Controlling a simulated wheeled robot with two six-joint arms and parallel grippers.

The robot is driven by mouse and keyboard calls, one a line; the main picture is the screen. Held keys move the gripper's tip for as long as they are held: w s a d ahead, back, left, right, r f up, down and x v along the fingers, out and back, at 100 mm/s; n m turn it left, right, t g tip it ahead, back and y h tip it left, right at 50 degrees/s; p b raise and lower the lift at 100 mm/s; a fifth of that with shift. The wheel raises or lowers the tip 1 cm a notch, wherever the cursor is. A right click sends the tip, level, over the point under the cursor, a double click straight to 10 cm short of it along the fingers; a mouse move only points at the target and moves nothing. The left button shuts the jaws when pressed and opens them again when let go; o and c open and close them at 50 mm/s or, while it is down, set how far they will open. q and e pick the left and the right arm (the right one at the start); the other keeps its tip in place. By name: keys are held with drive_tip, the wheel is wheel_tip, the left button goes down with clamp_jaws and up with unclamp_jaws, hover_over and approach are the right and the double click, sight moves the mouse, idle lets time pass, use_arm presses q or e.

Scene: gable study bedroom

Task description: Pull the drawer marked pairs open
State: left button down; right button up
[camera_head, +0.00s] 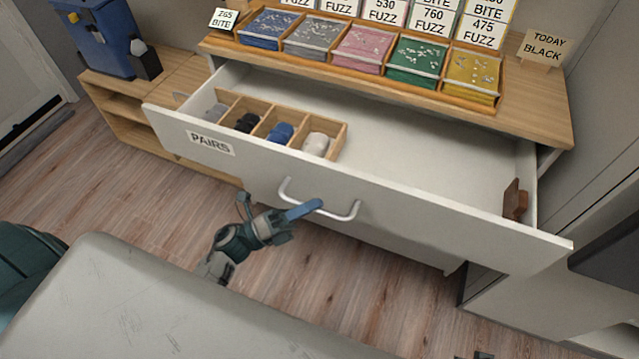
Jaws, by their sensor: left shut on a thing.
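The white drawer (400,198) with the label PAIRS (211,143) on its front stands pulled well out of the wooden-topped cabinet. Its inside shows. My left gripper (283,213) is at the curved metal handle (345,213) and shut on it, with a blue finger across the bar. The exact contact is partly hidden by the gripper. Small dark parts at the bottom edge (482,356) may be my right gripper; its jaws cannot be made out.
A wooden divider (340,141) with rolled socks sits in the drawer's left part. A brown block (515,200) is at its right end. Trays of coloured packets (366,48) and signs stand on top. A pale surface (150,310) lies in the foreground; wood floor is clear between.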

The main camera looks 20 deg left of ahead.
use_arm(q)
drive_tip(key=shift+s+a, duration=0.1)
drive_tip(key=shift+s, duration=2.2)
use_arm(e)
drive_tip(key=shift+r, duration=0.1)
use_arm(q)
drive_tip(key=c, duration=1.5)
unclamp_jaws()
